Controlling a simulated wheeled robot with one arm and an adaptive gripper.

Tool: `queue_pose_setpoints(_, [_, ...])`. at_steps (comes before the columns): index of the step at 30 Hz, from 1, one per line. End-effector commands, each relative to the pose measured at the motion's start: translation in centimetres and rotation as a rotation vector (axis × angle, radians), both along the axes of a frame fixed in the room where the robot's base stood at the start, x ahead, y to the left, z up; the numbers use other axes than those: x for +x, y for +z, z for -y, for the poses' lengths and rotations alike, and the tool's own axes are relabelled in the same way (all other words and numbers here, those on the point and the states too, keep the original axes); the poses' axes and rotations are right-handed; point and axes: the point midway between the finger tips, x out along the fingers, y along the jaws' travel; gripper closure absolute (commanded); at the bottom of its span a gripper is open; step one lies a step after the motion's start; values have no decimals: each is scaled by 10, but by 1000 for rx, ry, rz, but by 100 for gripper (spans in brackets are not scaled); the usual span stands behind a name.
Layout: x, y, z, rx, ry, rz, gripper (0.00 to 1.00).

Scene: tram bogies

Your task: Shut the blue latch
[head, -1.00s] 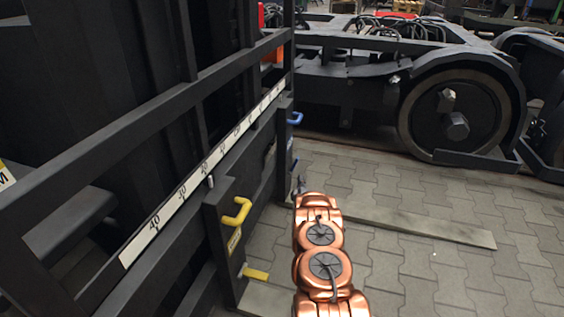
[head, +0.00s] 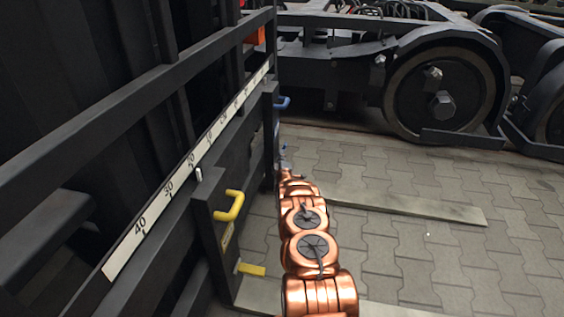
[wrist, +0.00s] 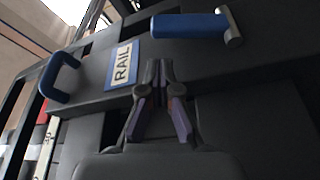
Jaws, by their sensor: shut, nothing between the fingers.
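The blue latch (wrist: 187,25) is a blue bar on a metal pivot at its right end, at the top of the wrist view. A bit of it shows in the head view (head: 284,147), low on the dark frame's post. A blue U-shaped handle (wrist: 60,75) and a blue-edged RAIL label (wrist: 122,65) sit on the same panel, left of the latch. My gripper (wrist: 159,66) is shut and empty, its tips beside the label and just below the latch in the picture. I cannot tell whether they touch the panel or latch. In the head view my gripper (head: 286,168) is small beside the post.
A dark rack with a white number scale (head: 185,170) stands on the left. Nearer on it are a yellow handle (head: 230,207) and a yellow lever (head: 250,269). A bogie wheel (head: 437,93) stands behind. A flat plank (head: 420,207) lies on the otherwise clear paving at right.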

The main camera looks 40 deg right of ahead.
Motion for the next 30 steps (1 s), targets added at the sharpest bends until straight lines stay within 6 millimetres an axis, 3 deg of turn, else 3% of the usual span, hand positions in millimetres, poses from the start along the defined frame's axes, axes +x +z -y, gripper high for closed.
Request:
queue_pose_setpoints(15, [27, 1, 23, 2, -3, 0, 100])
queue_pose_setpoints(30, [36, 5, 31, 3, -3, 0, 100])
